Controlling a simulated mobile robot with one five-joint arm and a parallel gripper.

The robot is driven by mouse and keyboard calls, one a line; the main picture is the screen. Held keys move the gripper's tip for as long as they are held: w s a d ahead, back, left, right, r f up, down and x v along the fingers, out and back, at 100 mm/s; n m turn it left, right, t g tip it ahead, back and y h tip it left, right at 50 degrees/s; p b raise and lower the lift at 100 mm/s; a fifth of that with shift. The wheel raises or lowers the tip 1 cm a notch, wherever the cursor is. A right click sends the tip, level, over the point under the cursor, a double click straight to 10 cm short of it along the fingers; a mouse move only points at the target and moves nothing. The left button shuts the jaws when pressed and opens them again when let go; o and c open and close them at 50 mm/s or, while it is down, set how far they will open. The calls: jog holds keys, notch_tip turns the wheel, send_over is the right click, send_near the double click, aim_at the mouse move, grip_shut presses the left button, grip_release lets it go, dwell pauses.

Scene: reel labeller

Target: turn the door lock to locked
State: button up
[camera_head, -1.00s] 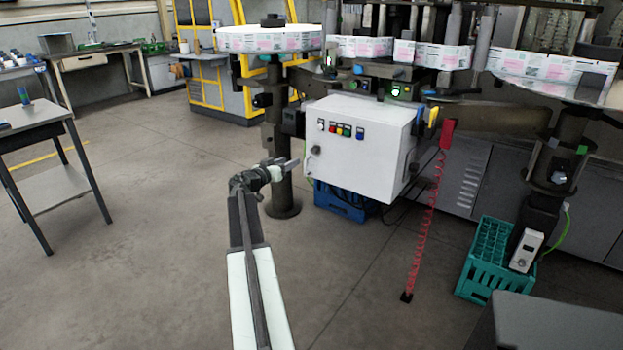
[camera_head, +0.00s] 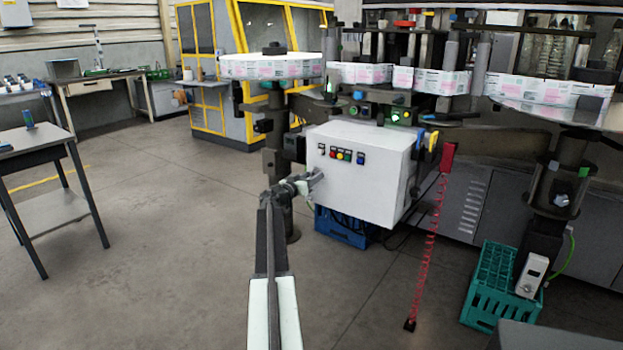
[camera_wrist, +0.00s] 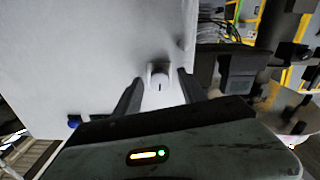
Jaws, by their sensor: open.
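The white cabinet (camera_head: 385,190) has its door facing me, and its pale surface also fills much of the wrist view (camera_wrist: 80,60). The door lock (camera_wrist: 160,77), a small light round piece with a short dark mark, lies between the two dark fingers of my gripper (camera_wrist: 160,85) in the wrist view. The fingers stand apart on either side of it; I cannot tell whether they touch it. In the head view my gripper (camera_head: 313,177) is at the lower left of the cabinet door and hides the lock.
Several coloured buttons (camera_head: 341,155) sit on the upper door. A blue crate (camera_head: 343,227) is under the cabinet. A red coiled hose (camera_head: 429,250) hangs to its right, and a teal crate (camera_head: 495,285) stands farther right.

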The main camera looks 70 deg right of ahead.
grip_shut()
jog(key=shift+n, duration=0.3)
jog(key=n, duration=1.7)
jog(key=shift+n, duration=0.3)
dwell(0.4)
grip_release()
